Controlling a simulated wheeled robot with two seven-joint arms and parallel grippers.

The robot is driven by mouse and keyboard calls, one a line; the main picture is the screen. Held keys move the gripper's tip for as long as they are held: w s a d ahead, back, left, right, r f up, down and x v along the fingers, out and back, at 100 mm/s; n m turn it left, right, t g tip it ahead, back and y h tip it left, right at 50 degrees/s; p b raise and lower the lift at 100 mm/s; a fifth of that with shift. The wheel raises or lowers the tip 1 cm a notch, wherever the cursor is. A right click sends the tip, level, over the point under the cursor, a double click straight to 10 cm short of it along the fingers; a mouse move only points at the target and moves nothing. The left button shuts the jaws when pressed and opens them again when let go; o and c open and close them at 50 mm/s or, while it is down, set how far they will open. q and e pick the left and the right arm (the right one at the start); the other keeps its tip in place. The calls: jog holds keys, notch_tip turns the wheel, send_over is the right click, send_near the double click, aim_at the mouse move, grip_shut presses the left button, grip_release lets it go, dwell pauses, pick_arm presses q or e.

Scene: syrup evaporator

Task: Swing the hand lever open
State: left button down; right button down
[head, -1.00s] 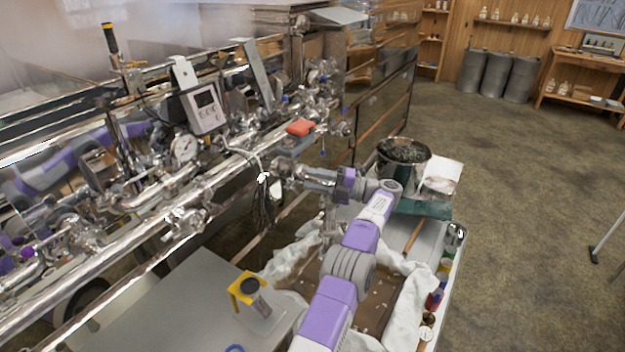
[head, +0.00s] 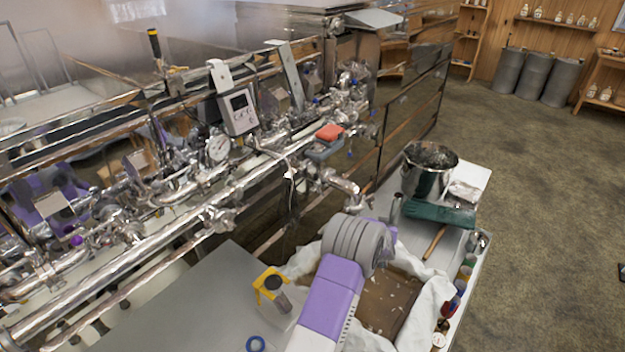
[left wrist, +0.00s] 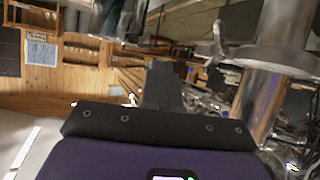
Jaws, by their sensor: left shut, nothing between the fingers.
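An upright lever with a black grip (head: 154,42) stands above the pipework at the upper left in the head view. A red handle-like piece (head: 330,132) sits on a grey body by the pipes; I cannot tell which is the hand lever. My purple and grey arm rises from the bottom of the head view, and its hand is hidden behind its own links. In the left wrist view my left gripper (left wrist: 163,85) is shut and empty. A shiny vertical pipe with a flange (left wrist: 283,62) and a thin metal piece (left wrist: 217,40) are close to its right, apart from the fingers.
A grey display box (head: 239,112) and a dial gauge (head: 218,148) stand among dense pipes.

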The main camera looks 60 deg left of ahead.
aim_at(320, 169)
pick_arm(q)
jog(key=s+d+f+m+g+h, duration=0.1)
jog(key=s+d+f+g+h, duration=0.2)
jog(key=s+d+f+h, duration=0.4)
jog(key=s+a+r+n+y, duration=0.1)
jog(key=s+a+r+n, duration=0.1)
jog(key=s+a+r, duration=0.45)
jog(key=s+a+r+n, duration=0.1)
jog(key=s+a+r, duration=0.2)
jog(key=a+r, duration=0.55)
jog(key=s+a+r+t+p, duration=0.1)
jog(key=s+a+r, duration=0.1)
jog(key=s+r, duration=0.65)
jog(key=s+a+r+p, duration=0.1)
jog(key=s+r, duration=0.4)
jog(key=r, duration=0.6)
jog(key=w+f, duration=0.6)
jog(key=w, duration=0.3)
jog(key=shift+w+f+n+h+p, duration=0.15)
jog(key=shift+f+n+h+p, duration=0.15)
jog(key=shift+f+p, duration=0.05)
